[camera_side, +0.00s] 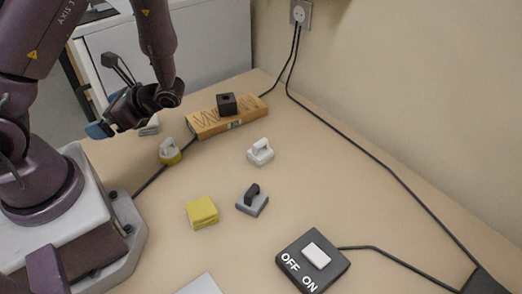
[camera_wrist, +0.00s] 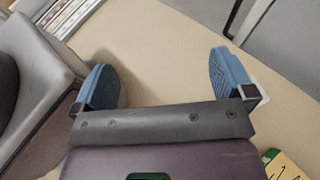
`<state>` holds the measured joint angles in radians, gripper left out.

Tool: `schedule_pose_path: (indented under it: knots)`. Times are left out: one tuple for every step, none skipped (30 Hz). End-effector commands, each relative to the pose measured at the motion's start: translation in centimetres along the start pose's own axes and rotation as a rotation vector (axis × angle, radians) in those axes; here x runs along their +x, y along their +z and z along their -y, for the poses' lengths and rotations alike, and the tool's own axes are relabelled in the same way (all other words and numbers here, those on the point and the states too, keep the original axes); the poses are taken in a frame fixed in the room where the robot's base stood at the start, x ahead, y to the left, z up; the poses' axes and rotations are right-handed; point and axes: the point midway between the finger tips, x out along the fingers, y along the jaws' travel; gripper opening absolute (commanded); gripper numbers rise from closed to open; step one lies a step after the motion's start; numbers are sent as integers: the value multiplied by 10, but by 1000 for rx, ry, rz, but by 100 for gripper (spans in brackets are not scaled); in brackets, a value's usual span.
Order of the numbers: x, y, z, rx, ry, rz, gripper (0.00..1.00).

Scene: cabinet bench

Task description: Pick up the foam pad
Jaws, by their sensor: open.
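The yellow foam pad (camera_side: 202,212) lies flat on the bench in the side view, in front of my base. It does not show in the wrist view. My gripper (camera_side: 112,125) is up at the left, over the bench's left edge and well apart from the pad. In the wrist view its two blue fingertips (camera_wrist: 164,82) stand wide apart with only bare bench between them.
An orange box (camera_side: 228,116) bears a black cube (camera_side: 227,104). An OFF/ON switch (camera_side: 313,261) and cables lie right.

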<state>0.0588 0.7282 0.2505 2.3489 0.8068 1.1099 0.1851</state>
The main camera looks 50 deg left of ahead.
Motion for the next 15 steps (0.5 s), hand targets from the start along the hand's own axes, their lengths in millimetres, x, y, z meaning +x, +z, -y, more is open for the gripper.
schedule_pose_path:
  knots:
    - [0,0,0,0,0,0,100]
    - [0,0,0,0,0,0,100]
    - [0,0,0,0,0,0,98]
    - [0,0,0,0,0,0,91]
    - [0,0,0,0,0,0,84]
    - [0,0,0,0,0,0,83]
    - [0,0,0,0,0,0,83]
    - [0,0,0,0,0,0,83]
    - [0,0,0,0,0,0,83]
    - [0,0,0,0,0,0,83]
    - [0,0,0,0,0,0,83]
    - [0,0,0,0,0,-1,83]
    - [0,-1,0,2,0,-4,83]
    - [-1,-2,-1,6,0,-12,83]
    - [-3,-6,-2,16,2,-35,83]
